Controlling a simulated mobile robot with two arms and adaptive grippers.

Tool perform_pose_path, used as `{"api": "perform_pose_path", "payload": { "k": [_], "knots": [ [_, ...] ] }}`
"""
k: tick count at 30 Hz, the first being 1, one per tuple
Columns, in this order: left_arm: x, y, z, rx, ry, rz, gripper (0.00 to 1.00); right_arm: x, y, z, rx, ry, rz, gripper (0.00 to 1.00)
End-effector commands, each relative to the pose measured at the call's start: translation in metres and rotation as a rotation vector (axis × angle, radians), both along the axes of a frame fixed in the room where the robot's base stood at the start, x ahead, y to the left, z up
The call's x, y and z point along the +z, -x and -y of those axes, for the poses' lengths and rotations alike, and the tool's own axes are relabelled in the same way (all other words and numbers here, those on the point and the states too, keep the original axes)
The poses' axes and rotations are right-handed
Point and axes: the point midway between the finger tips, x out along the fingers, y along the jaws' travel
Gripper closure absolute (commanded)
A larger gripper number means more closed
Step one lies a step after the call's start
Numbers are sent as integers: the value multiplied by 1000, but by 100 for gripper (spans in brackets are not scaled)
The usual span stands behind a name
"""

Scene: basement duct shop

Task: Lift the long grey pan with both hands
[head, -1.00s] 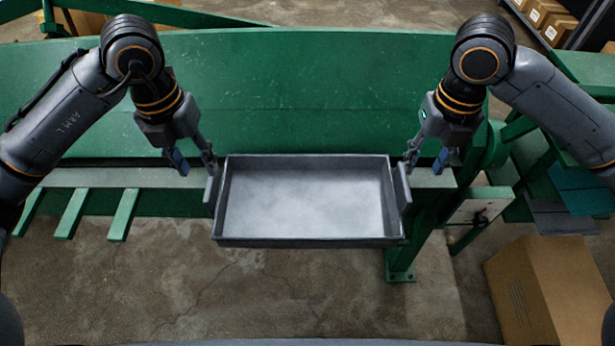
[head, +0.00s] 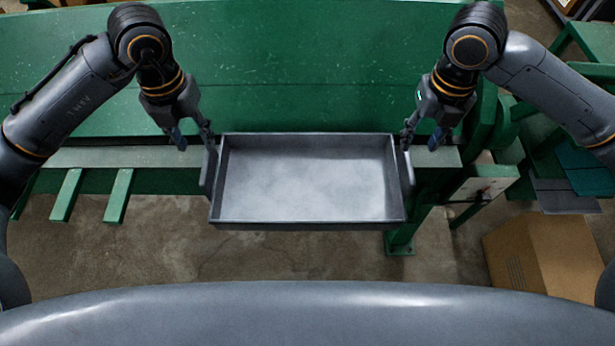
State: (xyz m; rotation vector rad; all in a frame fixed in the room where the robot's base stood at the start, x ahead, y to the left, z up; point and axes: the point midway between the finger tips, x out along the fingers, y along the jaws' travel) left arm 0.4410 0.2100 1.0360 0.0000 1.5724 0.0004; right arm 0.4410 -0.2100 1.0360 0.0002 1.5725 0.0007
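The long grey pan (head: 305,222) is a shallow, empty metal tray with an upright handle at each short end. It looks level. Its far part overlaps the bench's pale front strip and its near part shows over the floor; I cannot tell what bears it from below. My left gripper (head: 193,138) is at the far end of the left handle (head: 209,172), its inner finger close to it and its blue-tipped outer finger apart. My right gripper (head: 422,138) is placed the same way at the right handle (head: 407,170). Both look open; contact is unclear.
The green bench (head: 300,80) stretches behind the pan, its top clear. Green slats (head: 118,197) stick out at the left. A green leg (head: 402,235) and a cardboard box (head: 545,255) are at the right. Bare concrete floor (head: 270,255) lies in front.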

Motion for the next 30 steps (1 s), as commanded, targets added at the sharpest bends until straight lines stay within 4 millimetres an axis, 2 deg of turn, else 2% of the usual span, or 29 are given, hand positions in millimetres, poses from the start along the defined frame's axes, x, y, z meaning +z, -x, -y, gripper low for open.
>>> {"api": "perform_pose_path", "payload": {
  "k": [6, 13, 18, 27, 28, 30],
  "knots": [
    [-45, 1, 0, 1, -1, -4, 60, -45, 1, 1, -2, 1, -4, 60],
    [-77, 1, 0, 0, 0, -2, 60, -78, 1, 0, -2, 1, -2, 60],
    [-88, 1, 0, 0, -1, -1, 60, -88, 0, 0, -1, 1, 0, 60],
    [-90, 0, 0, 0, 0, 0, 60, -90, 0, 0, -1, 1, 0, 60],
    [-90, 0, 0, 0, 0, 0, 62, -90, 0, 0, -1, 1, 0, 62],
    [-90, 0, 0, 0, 0, 0, 77, -90, 0, 0, -1, 1, 0, 77]
  ]
}}
